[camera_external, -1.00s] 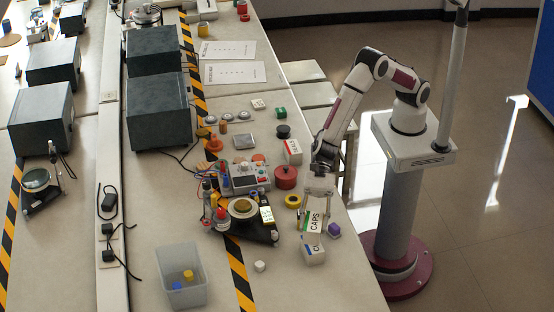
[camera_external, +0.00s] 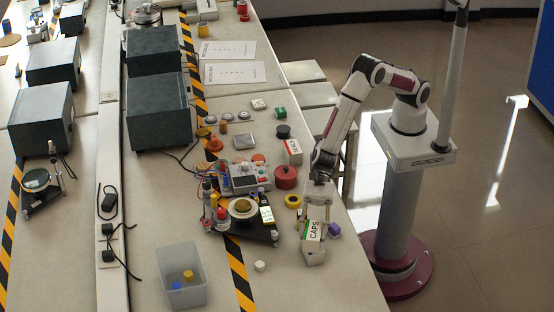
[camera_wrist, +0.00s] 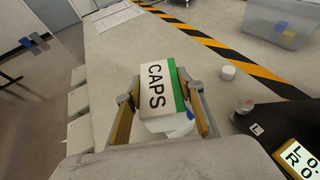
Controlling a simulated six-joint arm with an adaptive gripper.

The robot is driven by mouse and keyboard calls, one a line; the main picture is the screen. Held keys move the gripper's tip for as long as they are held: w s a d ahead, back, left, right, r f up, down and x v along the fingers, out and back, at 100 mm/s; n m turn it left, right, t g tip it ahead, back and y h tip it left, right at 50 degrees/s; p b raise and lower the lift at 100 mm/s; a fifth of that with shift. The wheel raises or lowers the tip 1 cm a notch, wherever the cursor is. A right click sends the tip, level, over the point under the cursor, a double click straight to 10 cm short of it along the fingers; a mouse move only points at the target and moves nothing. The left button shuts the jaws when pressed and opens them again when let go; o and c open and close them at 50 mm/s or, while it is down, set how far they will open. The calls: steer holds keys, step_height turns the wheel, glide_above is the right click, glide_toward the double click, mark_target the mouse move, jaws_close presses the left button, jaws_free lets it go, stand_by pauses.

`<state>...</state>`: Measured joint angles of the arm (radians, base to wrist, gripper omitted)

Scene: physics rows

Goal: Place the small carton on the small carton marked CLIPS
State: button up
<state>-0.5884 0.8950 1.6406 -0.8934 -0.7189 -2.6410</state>
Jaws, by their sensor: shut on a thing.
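A small white carton with a green band, marked CAPS (camera_external: 313,230), is between the fingers of my gripper (camera_external: 316,217), near the table's right edge. The wrist view shows the CAPS carton (camera_wrist: 157,86) tilted between both fingers of my gripper (camera_wrist: 161,98), which is shut on it. Another small white carton (camera_external: 315,258) stands directly below it. Part of that lower carton, with a blue patch, shows in the wrist view (camera_wrist: 178,126). Its marking is hidden now. I cannot tell whether the two cartons touch.
A purple piece (camera_external: 334,230) lies close to the right of the cartons. A yellow ring (camera_external: 293,201), a red round piece (camera_external: 286,177) and a red-marked carton (camera_external: 293,152) lie behind. A dark instrument stand (camera_external: 262,235) is to the left. A clear bin (camera_external: 182,290) stands front left.

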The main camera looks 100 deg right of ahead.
steer(key=shift+f, duration=0.1)
steer(key=o, duration=1.2)
steer(key=shift+c, duration=0.2)
steer(key=v, duration=1.2)
